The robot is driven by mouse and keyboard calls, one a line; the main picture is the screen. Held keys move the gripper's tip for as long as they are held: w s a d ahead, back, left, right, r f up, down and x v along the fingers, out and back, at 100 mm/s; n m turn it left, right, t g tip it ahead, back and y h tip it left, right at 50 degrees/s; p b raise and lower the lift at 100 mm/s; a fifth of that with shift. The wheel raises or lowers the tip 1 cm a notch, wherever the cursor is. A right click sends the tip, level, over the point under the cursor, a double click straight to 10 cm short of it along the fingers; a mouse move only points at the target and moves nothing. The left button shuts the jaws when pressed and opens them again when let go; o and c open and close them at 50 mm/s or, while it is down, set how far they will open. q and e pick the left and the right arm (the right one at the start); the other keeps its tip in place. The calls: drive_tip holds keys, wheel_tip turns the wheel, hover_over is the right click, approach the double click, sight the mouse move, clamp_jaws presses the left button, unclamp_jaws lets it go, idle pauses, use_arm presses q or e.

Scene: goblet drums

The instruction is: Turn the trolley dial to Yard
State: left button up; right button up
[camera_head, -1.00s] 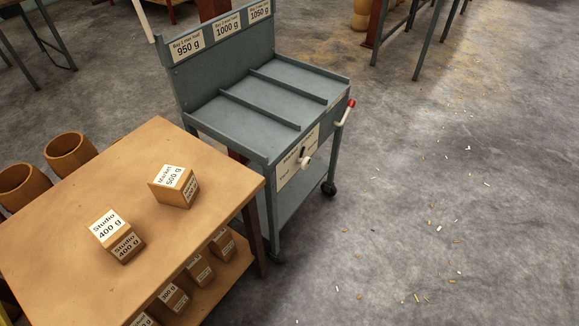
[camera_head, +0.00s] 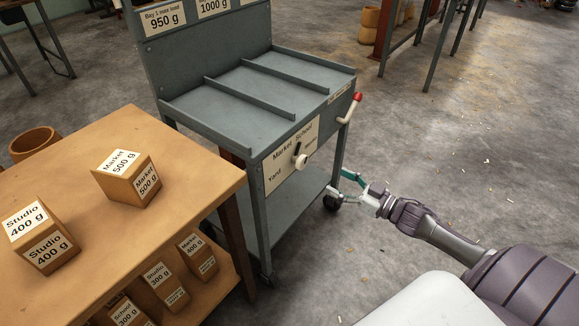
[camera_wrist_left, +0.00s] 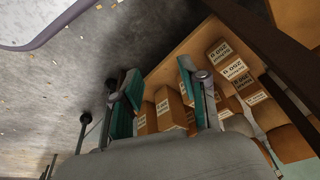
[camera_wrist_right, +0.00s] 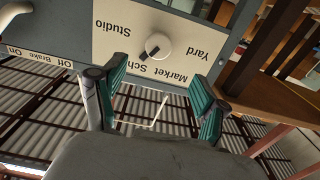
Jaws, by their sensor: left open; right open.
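The white dial knob (camera_head: 300,161) has a dark mark that appears to point toward School. The knob (camera_wrist_right: 158,46) also shows upside down in the right wrist view, beyond the fingertips and apart from them. My right gripper (camera_head: 341,183) is open and empty, right of and slightly below the dial. My left gripper (camera_wrist_left: 160,85) shows only in its wrist view, open, with labelled blocks beyond its fingers.
A wooden table (camera_head: 150,205) stands close left of the trolley, with a Market block (camera_head: 126,177) and a Studio block (camera_head: 40,237) on top and several blocks on its lower shelf. A red-tipped brake lever (camera_head: 350,106) sticks out right of the dial. Floor to the right is open.

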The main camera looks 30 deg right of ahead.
sight(304, 164)
drive_tip(key=b+x, duration=0.1)
drive_tip(key=x, duration=0.6)
drive_tip(key=shift+d, duration=0.1)
use_arm(q)
drive_tip(key=b+v, duration=0.1)
drive_tip(key=v, duration=0.3)
drive_tip(key=shift+s+a+r+b, duration=0.1)
drive_tip(key=shift+r+b, duration=0.15)
drive_tip(key=shift+b, duration=0.05)
use_arm(e)
drive_tip(key=x, duration=0.6)
drive_tip(key=c, duration=1.1)
drive_tip(key=shift+c, duration=0.2)
